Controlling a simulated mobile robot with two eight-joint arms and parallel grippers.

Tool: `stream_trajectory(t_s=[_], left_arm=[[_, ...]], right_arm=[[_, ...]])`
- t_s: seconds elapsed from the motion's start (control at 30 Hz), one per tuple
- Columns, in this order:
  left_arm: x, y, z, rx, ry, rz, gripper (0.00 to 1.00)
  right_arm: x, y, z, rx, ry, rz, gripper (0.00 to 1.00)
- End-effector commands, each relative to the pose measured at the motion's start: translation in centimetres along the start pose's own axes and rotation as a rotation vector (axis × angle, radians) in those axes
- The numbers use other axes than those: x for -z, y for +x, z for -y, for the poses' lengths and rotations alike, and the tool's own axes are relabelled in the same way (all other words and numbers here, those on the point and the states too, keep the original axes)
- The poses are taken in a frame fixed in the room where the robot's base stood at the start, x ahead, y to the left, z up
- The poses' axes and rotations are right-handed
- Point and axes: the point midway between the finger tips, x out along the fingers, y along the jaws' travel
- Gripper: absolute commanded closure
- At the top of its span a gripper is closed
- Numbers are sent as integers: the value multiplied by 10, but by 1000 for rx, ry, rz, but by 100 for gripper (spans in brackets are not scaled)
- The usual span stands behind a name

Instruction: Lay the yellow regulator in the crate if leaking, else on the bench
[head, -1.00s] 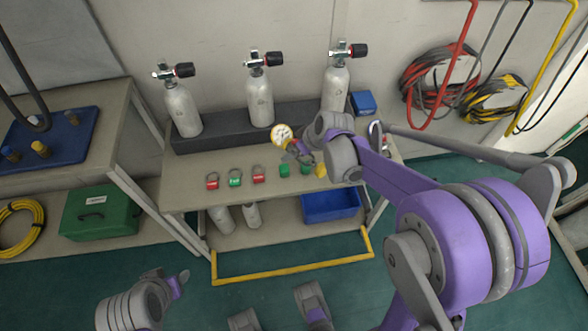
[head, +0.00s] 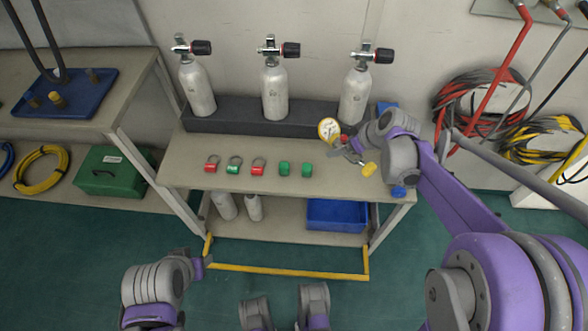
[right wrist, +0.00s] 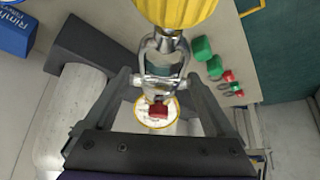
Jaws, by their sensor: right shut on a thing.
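The yellow regulator (head: 368,169) is in my right gripper (head: 357,148), above the right end of the metal table. In the right wrist view its yellow end (right wrist: 176,10) is at the top, with a metal yoke below it between the fingers. A round white gauge with a yellow rim (head: 329,129) shows beside it; its reading is too small to tell. A blue crate (head: 337,214) sits on the lower shelf. The bench (head: 190,172) top is partly clear. My left gripper (head: 203,264) is low at left; its jaws are unclear.
Three grey cylinders with valves (head: 274,92) stand in a dark rack (head: 225,116) at the back. Several red and green tags (head: 234,168) lie in a row on the top. A yellow rail (head: 290,271) runs along the front.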

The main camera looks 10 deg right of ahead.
Motion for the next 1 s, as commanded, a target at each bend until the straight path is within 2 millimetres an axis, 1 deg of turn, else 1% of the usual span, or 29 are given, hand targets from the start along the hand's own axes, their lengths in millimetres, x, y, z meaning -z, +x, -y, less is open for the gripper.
stream_trajectory(t_s=[0.17,0.27,0.4,0.5,0.67,0.77,0.9,1.0], left_arm=[[-1,4,0,0,0,1,50],[-4,9,0,0,0,3,50],[-7,18,0,0,0,7,50],[-8,21,0,0,0,8,50],[-9,24,0,0,0,9,50],[-10,28,0,0,0,10,50],[-13,35,0,0,0,13,50],[-14,36,0,0,0,13,50]], right_arm=[[-2,3,-1,4,-6,-3,100],[-9,16,-1,5,-7,-3,100],[-24,38,-1,6,-6,-3,100],[-31,49,-1,5,-6,-3,100],[-36,56,-1,5,-6,-4,100],[-42,65,-1,5,-6,-3,100],[-52,82,-1,5,-6,-3,100],[-55,86,-1,5,-6,-4,100]])
